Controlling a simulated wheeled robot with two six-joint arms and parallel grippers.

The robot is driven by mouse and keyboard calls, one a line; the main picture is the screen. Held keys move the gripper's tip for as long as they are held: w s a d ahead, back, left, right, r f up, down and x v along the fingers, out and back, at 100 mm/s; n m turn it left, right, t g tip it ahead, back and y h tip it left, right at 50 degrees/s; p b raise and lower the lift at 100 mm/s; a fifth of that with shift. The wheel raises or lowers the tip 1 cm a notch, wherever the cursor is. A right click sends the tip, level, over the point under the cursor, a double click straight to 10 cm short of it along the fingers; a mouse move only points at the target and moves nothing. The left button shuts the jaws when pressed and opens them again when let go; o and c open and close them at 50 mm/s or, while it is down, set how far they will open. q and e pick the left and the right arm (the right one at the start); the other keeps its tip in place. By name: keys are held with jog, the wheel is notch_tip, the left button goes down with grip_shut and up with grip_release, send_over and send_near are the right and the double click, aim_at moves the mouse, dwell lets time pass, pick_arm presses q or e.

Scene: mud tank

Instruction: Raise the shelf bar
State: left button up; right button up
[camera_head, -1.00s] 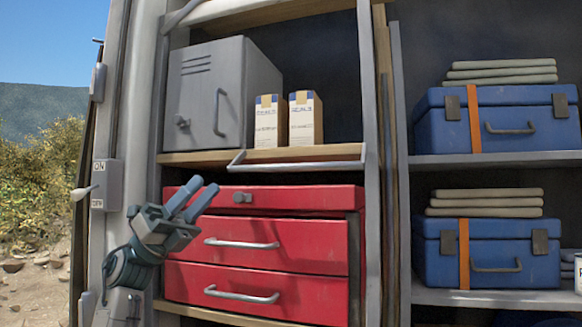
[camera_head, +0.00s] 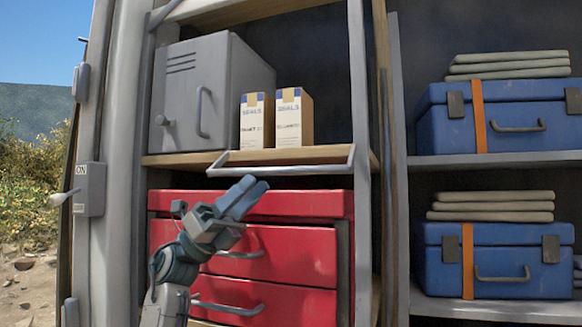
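The shelf bar (camera_head: 280,170) is a thin grey bar with bent ends. It hangs low along the front edge of the wooden shelf (camera_head: 190,160), above the red drawers. My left gripper (camera_head: 254,185) is just below the bar, in front of the top red drawer, with its fingers pointing up and right. The fingertips look close to the bar but apart from it. The two fingers overlap from this angle, so I cannot tell how wide they are open. Nothing shows between them. My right gripper is not in view.
On the shelf stand a grey metal box (camera_head: 190,95) and two seal cartons (camera_head: 294,120), behind the bar. A red drawer unit (camera_head: 300,255) with handles is below. Blue cases (camera_head: 520,125) fill the right shelves. A switch box (camera_head: 90,190) is on the left post.

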aim_at(272, 172)
pick_arm(q)
jog(key=p+x, duration=0.2)
jog(key=x, duration=0.2)
jog(key=shift+s+d+r, duration=0.1)
jog(key=shift+s+d, duration=0.05)
jog(key=shift+d, duration=0.25)
jog(key=shift+d+r+p, duration=0.15)
jog(key=shift+r+p, duration=0.1)
jog(key=shift+p, duration=0.15)
jog(key=shift+d, duration=0.2)
jog(key=shift+c, duration=0.4)
grip_shut()
